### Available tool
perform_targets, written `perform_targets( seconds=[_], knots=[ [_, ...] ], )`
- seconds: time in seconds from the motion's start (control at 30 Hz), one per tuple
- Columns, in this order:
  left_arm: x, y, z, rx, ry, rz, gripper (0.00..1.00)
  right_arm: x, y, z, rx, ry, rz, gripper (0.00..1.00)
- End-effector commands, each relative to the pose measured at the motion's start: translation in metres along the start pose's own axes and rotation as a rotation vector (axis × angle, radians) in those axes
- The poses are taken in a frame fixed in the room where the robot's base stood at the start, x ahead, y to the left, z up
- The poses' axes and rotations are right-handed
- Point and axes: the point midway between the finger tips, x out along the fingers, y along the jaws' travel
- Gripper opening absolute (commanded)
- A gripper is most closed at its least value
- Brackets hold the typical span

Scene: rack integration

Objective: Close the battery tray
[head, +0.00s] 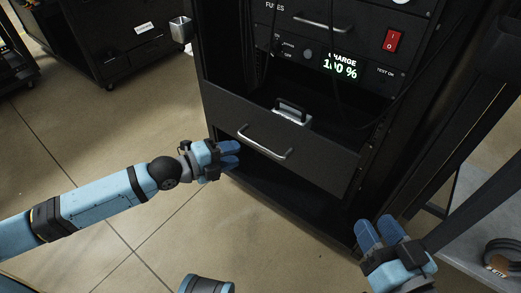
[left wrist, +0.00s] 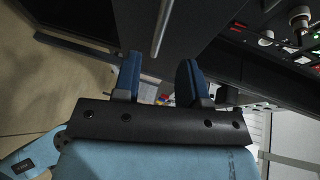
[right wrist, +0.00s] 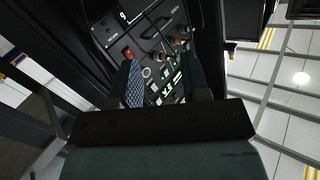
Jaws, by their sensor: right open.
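The battery tray (head: 310,160) is a black drawer low in the rack, pulled out, with a silver bar handle (head: 264,143) on its front. A battery with a grey handle (head: 291,112) sits inside it; its lower part is hidden by the tray front. My left gripper (head: 232,154) is open and empty near the lower left of the tray front, left of the handle. In the left wrist view the handle (left wrist: 162,28) shows beyond the fingers, not between them. My right gripper (head: 382,233) is open and empty, low and right of the tray.
Above the tray is a panel with a lit charge display (head: 340,67) reading 100 % and a red switch (head: 393,40). Cables hang in front of the tray opening. A grey surface (head: 480,225) stands at the right.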

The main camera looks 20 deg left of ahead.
Motion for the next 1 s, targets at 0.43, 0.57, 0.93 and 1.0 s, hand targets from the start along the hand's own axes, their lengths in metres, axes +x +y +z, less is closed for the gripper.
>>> perform_targets(
  seconds=[0.43, 0.57, 0.93, 1.0],
  knots=[
    [0.077, 0.001, 0.0, -0.002, 0.0, -0.002, 0.39, 0.005, 0.01, 0.014, -0.076, -0.009, -0.007, 0.43],
    [0.084, 0.001, 0.0, -0.001, 0.0, 0.0, 0.39, 0.006, 0.011, 0.012, -0.091, -0.001, -0.006, 0.43],
    [0.085, 0.0, 0.0, -0.001, 0.0, 0.001, 0.2, 0.005, 0.011, 0.011, -0.095, 0.002, -0.006, 0.43],
    [0.085, 0.0, 0.0, -0.001, 0.0, 0.001, 0.04, 0.005, 0.011, 0.011, -0.095, 0.002, -0.006, 0.43]
  ],
)
